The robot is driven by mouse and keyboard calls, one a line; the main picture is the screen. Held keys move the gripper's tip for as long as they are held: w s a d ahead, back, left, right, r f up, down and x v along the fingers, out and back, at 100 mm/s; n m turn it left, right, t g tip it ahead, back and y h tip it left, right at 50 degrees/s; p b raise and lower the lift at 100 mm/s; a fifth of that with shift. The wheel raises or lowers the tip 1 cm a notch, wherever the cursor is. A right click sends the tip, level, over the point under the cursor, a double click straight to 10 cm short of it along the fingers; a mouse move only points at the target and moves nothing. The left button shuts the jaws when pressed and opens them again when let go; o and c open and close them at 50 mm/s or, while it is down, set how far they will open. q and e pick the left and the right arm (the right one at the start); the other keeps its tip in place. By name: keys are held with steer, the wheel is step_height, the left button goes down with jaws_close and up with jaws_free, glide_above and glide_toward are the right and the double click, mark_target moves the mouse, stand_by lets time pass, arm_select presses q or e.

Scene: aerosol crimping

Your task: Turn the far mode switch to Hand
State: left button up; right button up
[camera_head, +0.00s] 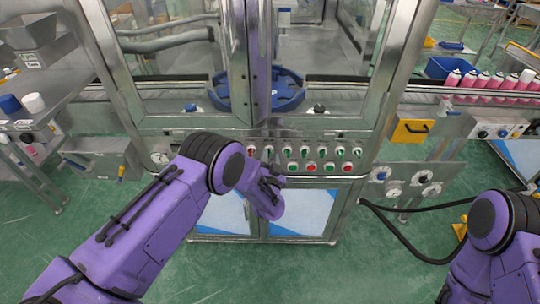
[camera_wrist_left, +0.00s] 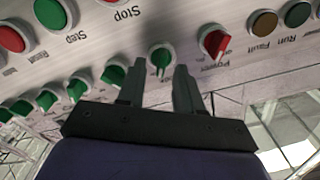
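My left gripper (camera_head: 271,184) is in front of the left part of the control panel (camera_head: 295,134) in the head view. In the left wrist view my left gripper (camera_wrist_left: 158,75) is open, its two fingers pointing at the panel. A green rotary switch (camera_wrist_left: 162,57) shows between and just beyond the fingertips; contact cannot be told. A red Power switch (camera_wrist_left: 214,41) is to its right, and several more green switches (camera_wrist_left: 113,75) run off to the left. Which switch is the far mode switch cannot be read. My right arm is at the lower right; its gripper is out of view.
Round push buttons include a red Stop-side button (camera_wrist_left: 11,39) and a green Step button (camera_wrist_left: 50,14). Brown and green lamps (camera_wrist_left: 264,23) sit at the right. A black hose (camera_head: 400,237) hangs right of the cabinet. Pink cans (camera_head: 482,80) stand on the right conveyor.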

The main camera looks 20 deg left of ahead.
arm_select(q)
steer(key=shift+w, duration=0.15)
jaws_close()
steer(key=shift+a+n+b, duration=0.1)
steer(key=shift+n+b, duration=0.2)
steer(key=shift+a+n+b, duration=0.15)
steer(key=shift+n+b, duration=1.5)
steer(key=shift+n, duration=1.15)
steer(key=shift+a+n+b, duration=0.15)
steer(key=shift+n+b, duration=1.45)
steer(key=shift+n, duration=1.2)
